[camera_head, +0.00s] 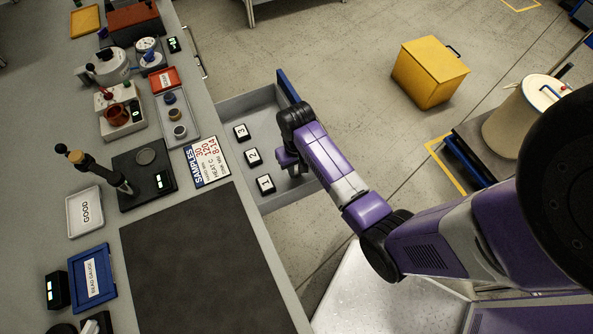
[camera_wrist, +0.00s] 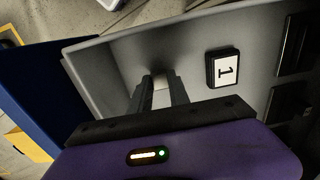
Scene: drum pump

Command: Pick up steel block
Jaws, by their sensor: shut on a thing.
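My gripper (camera_head: 290,165) reaches down into an open grey drawer (camera_head: 262,104) at the workbench's right side. In the wrist view its two fingers (camera_wrist: 159,88) are shut on a small pale steel block (camera_wrist: 161,82), of which only a bit shows between the fingertips. The block is close to the drawer floor; I cannot tell whether it touches it. In the head view I cannot make the block out behind the gripper.
Number tiles 1 (camera_head: 265,184), 2 (camera_head: 253,156) and 3 (camera_head: 241,132) lie in the drawer, left of my gripper. The drawer has a blue front (camera_head: 288,87). A dark mat (camera_head: 200,270) on the bench is clear. A yellow box (camera_head: 430,72) stands on the floor.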

